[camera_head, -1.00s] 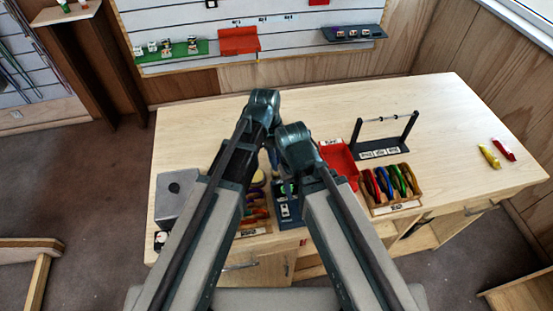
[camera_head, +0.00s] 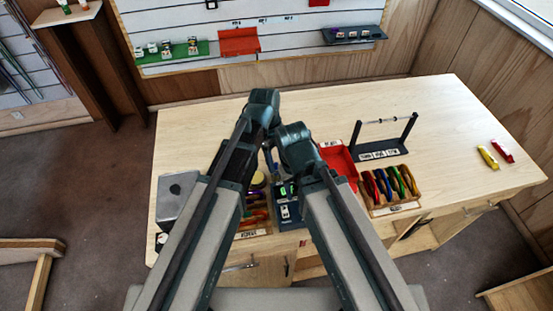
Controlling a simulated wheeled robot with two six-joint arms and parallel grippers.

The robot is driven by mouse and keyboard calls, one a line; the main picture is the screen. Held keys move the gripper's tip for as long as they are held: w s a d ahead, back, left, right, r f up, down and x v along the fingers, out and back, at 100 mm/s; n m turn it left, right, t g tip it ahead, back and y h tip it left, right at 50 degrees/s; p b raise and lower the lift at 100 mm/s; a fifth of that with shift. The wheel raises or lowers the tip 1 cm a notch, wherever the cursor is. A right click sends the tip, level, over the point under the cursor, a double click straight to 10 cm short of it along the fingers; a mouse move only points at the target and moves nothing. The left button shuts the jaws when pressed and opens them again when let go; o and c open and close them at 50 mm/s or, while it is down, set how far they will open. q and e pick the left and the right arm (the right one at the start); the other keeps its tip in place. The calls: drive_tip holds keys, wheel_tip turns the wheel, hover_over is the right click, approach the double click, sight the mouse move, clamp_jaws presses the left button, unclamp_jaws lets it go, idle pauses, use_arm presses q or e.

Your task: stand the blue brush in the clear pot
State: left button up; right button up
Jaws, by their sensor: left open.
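My left gripper (camera_head: 238,158) is a dark shape just beside my left arm, over the left part of the bench. It is open, and its fingertips are mostly hidden by the arm. A narrow bluish piece (camera_head: 268,155) shows in the gap between my arms; I cannot tell whether it is the blue brush. I cannot make out the clear pot, and the area behind my arms is hidden. My right gripper is hidden behind my right arm.
Around my arms are a grey box (camera_head: 177,198), a red tray (camera_head: 338,158), a rack of coloured carabiners (camera_head: 392,187) and a dark stand with a bar (camera_head: 379,151). Yellow (camera_head: 488,157) and red (camera_head: 502,151) pieces lie at right.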

wheel_tip(320, 180, up, 13)
drive_tip(key=p, duration=1.2)
drive_tip(key=shift+s+f, duration=0.15)
drive_tip(key=shift+f, duration=0.05)
